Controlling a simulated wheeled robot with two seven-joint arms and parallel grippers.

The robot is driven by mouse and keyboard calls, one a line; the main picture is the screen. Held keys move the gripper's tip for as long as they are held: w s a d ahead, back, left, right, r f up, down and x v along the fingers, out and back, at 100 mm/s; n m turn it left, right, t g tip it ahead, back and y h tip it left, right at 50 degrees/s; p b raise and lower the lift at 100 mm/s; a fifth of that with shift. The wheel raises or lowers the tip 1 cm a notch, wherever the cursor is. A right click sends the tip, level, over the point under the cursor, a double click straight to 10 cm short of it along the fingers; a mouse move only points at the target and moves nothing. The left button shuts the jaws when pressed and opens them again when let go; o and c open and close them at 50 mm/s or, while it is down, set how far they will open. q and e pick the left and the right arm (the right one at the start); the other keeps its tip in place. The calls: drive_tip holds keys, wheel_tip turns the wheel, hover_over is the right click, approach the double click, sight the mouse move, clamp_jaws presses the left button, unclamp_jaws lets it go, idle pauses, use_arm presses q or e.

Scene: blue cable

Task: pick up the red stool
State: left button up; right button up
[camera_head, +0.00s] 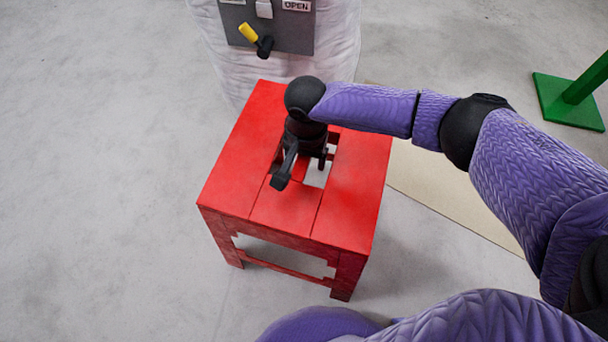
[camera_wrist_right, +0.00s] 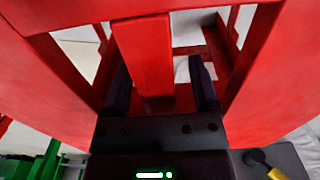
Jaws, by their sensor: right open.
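The red stool (camera_head: 345,200) stands upright on the floor in the middle of the head view. Its top has an opening in the middle. My right gripper (camera_head: 302,174) is over that opening and points down, with its fingers apart. In the right wrist view a red bar of the stool (camera_wrist_right: 146,62) runs between the two open fingers (camera_wrist_right: 162,80). The fingers are not shut on it; whether either one touches it I cannot tell. My left gripper is in neither view.
A white wrapped column with a grey panel (camera_head: 290,35) and a yellow-tipped lever (camera_head: 249,33) stands right behind the stool. A green stand (camera_head: 568,100) is at the right. A beige strip (camera_head: 440,195) lies right of the stool. The floor on the left is clear.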

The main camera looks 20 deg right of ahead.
clamp_jaws()
idle(0.4)
idle(1.1)
